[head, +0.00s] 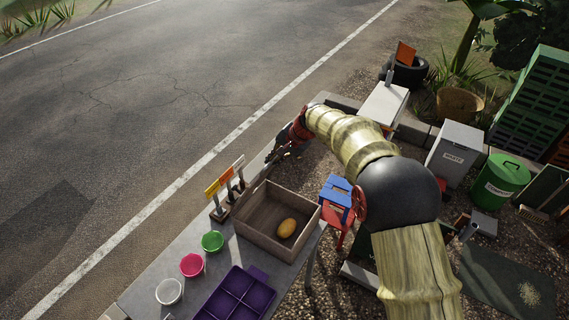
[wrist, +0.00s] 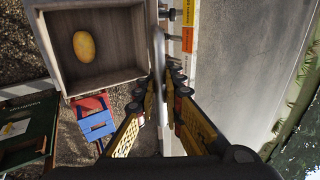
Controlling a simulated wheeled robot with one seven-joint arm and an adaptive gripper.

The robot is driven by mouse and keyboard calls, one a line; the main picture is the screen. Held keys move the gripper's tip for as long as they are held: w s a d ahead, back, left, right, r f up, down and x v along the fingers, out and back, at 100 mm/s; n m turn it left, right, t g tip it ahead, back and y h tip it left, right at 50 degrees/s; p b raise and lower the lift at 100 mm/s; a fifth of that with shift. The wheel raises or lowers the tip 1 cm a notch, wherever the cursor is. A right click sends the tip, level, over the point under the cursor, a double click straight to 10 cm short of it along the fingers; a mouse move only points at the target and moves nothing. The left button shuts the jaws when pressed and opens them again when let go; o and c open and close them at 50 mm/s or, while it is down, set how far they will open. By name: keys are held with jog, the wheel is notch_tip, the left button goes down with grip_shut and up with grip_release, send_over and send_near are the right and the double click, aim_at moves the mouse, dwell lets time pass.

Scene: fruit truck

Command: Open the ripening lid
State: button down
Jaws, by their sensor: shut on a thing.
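The brown wooden box (head: 247,232) stands on the grey table with its top uncovered, and a yellow mango (head: 287,228) lies inside. The box (wrist: 105,87) and mango (wrist: 84,46) also show at the upper left of the wrist view. My gripper (head: 284,150) is at the box's far corner in the head view. In the wrist view my gripper (wrist: 163,80) is beside the box's right wall, its fingers close together around a thin pale grey piece (wrist: 158,45) seen edge-on. I cannot tell for sure whether this is the lid; the grip itself is partly hidden.
Price signs (head: 226,178) stand along the table's road side. Green (head: 212,241), pink (head: 192,265) and white (head: 169,291) bowls and a purple tray (head: 236,295) sit nearer. A blue and red stool (head: 337,192) is right of the box. The road side is open.

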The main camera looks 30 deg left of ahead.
jog(key=shift+w+a+r+p, duration=0.15)
jog(key=shift+a+r, duration=0.15)
jog(key=shift+a, duration=0.25)
jog(key=shift+a+r+p, duration=0.15)
jog(key=shift+a+r, duration=0.15)
jog(key=shift+a, duration=0.3)
jog(key=shift+w+a+r+p, duration=0.15)
jog(key=shift+a+r, duration=0.15)
jog(key=shift+a, duration=0.25)
jog(key=shift+s, duration=0.1)
jog(key=c, duration=2.3)
grip_release()
jog(key=o, duration=0.3)
jog(key=shift+f, duration=0.1)
jog(key=shift+o, duration=0.2)
jog(key=shift+d, duration=0.1)
jog(key=v, duration=1.2)
